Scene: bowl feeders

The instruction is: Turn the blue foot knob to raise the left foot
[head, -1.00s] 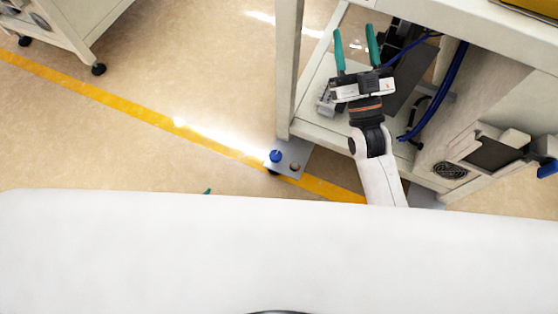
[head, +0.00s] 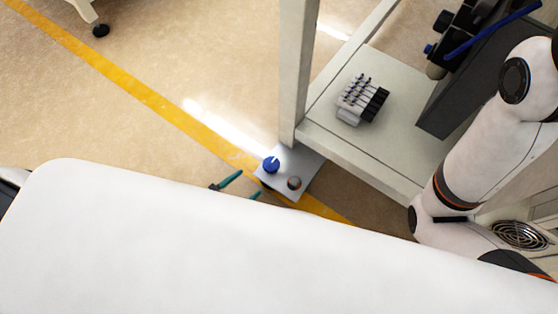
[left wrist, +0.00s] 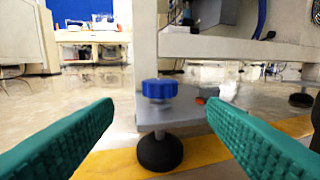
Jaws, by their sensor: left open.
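The blue foot knob (head: 271,165) stands upright on a grey plate (head: 309,163) at the corner of the machine frame. The knob (left wrist: 159,89) also shows in the left wrist view, above the plate, with a black round foot pad (left wrist: 160,152) below it on the floor. My left gripper (head: 248,184) is open, its teal fingers coming out from under my white body. In the wrist view the fingers lie left and right of the knob, which is ahead between them and not touched. My right arm shows at the right edge, but its gripper is out of view.
A second round knob or bolt (head: 294,183) sits on the plate beside the blue one. The frame's pale post (head: 296,80) rises right behind the plate. A valve block (head: 362,99) sits on the lower shelf. The floor left of the plate is open, crossed by a yellow line (head: 140,92).

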